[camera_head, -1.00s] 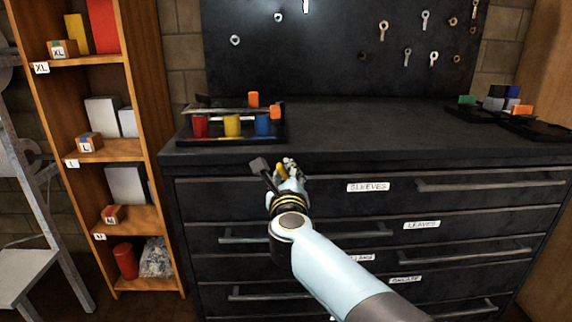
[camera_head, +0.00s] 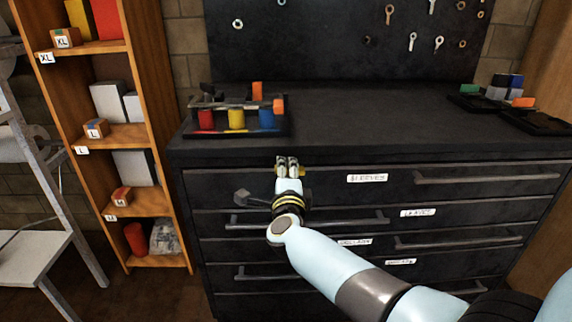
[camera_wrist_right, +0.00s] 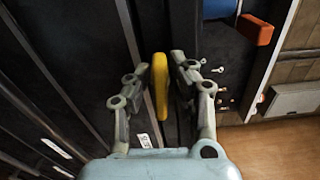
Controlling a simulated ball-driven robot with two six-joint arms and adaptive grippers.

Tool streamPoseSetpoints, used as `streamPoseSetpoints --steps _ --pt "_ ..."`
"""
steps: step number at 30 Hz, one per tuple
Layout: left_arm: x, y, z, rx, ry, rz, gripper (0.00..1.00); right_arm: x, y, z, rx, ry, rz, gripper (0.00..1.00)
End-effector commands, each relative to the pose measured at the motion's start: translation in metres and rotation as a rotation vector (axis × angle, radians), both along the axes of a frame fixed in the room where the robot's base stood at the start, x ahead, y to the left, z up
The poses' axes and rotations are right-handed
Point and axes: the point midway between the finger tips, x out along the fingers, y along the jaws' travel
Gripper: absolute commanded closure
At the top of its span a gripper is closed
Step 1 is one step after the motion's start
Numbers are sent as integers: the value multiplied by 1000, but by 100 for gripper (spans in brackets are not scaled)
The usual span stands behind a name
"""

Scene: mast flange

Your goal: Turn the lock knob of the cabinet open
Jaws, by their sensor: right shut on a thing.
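The black cabinet (camera_head: 225,182) has several drawers with bar handles and white labels. The yellow lock knob (camera_head: 302,172) is at the top drawer front, mostly hidden behind my right gripper (camera_head: 287,163). In the right wrist view the knob (camera_wrist_right: 159,88) is a long yellow bar between the two fingers of the gripper (camera_wrist_right: 155,72). The gripper is shut on it, one finger on each side. The knob lies nearly along the picture's upright direction there. My left gripper is not in view.
On the cabinet top stands a rack (camera_head: 205,134) with red, yellow and blue cylinders. Dark trays (camera_head: 545,124) with coloured blocks lie at the right. A wooden shelf (camera_head: 155,135) stands left of the cabinet. A drawer handle (camera_head: 350,221) runs below the gripper.

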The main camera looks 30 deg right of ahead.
Motion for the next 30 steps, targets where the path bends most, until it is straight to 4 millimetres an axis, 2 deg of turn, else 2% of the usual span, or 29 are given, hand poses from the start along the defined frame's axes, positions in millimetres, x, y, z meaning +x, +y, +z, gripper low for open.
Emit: streamPoseSetpoints --steps 9,24,25,28,30 --pt "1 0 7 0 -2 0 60 0 1 -1 -88 56 2 100" --pt "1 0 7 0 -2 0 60 0 1 -3 -100 65 2 100" --pt "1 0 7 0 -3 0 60 0 1 -3 -100 65 2 77" --pt "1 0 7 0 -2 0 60 0 1 -3 -100 65 1 64" --pt "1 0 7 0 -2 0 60 0 1 -2 -100 64 1 63"
